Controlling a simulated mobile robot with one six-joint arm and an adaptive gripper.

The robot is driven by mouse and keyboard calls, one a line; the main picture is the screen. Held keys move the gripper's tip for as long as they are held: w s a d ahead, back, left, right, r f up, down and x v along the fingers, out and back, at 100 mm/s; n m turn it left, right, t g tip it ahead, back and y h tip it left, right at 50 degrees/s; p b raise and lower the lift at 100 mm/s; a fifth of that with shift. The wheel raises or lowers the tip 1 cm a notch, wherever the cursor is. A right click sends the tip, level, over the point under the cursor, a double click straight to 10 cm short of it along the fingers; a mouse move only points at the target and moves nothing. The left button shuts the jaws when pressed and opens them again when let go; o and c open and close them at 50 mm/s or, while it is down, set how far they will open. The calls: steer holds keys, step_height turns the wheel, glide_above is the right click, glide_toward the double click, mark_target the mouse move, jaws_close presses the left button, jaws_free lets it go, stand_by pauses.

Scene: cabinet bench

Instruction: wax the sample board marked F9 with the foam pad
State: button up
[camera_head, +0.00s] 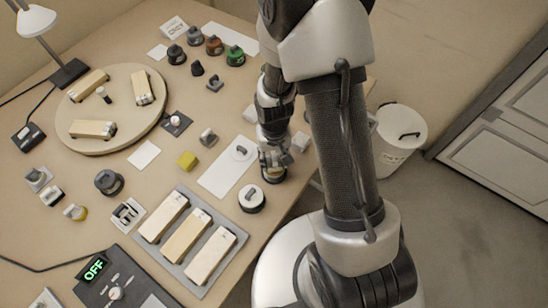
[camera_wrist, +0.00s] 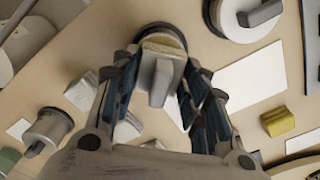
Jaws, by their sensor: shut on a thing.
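My gripper (camera_head: 272,158) is at the bench's right edge, shut on a pale grey block with a tan layer, apparently the foam pad (camera_wrist: 160,72). In the wrist view my fingers (camera_wrist: 157,92) flank the block. Its tan end overlaps a dark round tin (camera_wrist: 173,31); whether they touch is unclear. Three pale wooden sample boards (camera_head: 187,236) lie side by side in a grey tray (camera_head: 178,258). Three more boards (camera_head: 92,129) lie on a round turntable (camera_head: 82,148). Marks on the boards are too small to read, so I cannot tell which is F9.
Several dark, orange and green tins (camera_head: 214,45) stand at the back. A control box (camera_head: 108,280) reads OFF. A white bin (camera_head: 400,136) stands beyond the bench.

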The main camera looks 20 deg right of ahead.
mark_target(274, 156)
steer(key=shift+r+p, duration=1.85)
steer(key=shift+r, duration=0.85)
